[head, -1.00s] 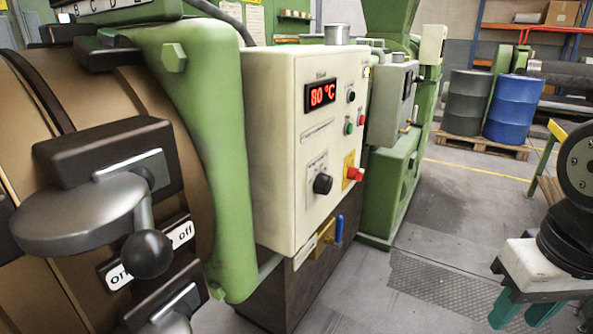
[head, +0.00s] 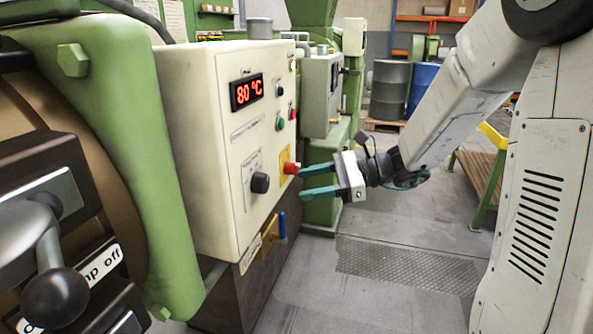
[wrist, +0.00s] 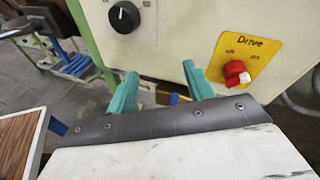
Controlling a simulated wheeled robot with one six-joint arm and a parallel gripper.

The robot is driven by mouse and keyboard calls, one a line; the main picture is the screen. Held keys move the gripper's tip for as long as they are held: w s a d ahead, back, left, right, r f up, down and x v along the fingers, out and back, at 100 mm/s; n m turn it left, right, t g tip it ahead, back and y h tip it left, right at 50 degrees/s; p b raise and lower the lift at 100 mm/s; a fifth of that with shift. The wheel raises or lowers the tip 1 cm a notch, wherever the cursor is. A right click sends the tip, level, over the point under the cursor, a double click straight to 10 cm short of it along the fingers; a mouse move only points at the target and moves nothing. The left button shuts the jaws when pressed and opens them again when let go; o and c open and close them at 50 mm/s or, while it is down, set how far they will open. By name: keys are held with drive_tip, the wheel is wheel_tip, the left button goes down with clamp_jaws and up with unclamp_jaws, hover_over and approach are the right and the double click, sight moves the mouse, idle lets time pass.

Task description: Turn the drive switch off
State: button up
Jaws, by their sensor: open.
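The drive switch (head: 291,168) is a red knob on a yellow plate, low on the right part of the cream control panel. In the wrist view the red knob (wrist: 236,73) sits under the word "Drive", and its small position marks are hard to read. My gripper (head: 302,183) is open, its two green fingers pointing left at the panel near the switch. In the wrist view my gripper (wrist: 160,72) has nothing between its fingertips, and the knob lies to the right of the right finger. I cannot tell whether a finger touches the knob.
A black knob (head: 260,183) is left of the switch, with green (head: 279,124) and red (head: 293,114) buttons above. A blue-handled valve (head: 282,226) sits below the panel. A machine lever with a black ball (head: 56,298) is at left. Floor right of the panel is clear.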

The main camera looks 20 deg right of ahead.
sight(292, 168)
drive_tip(key=w+d+f+m+t, duration=0.3)
drive_tip(key=w+d+m+t, duration=0.3)
drive_tip(key=w+d, duration=0.1)
drive_tip(key=x, duration=0.8)
drive_tip(key=c, duration=1)
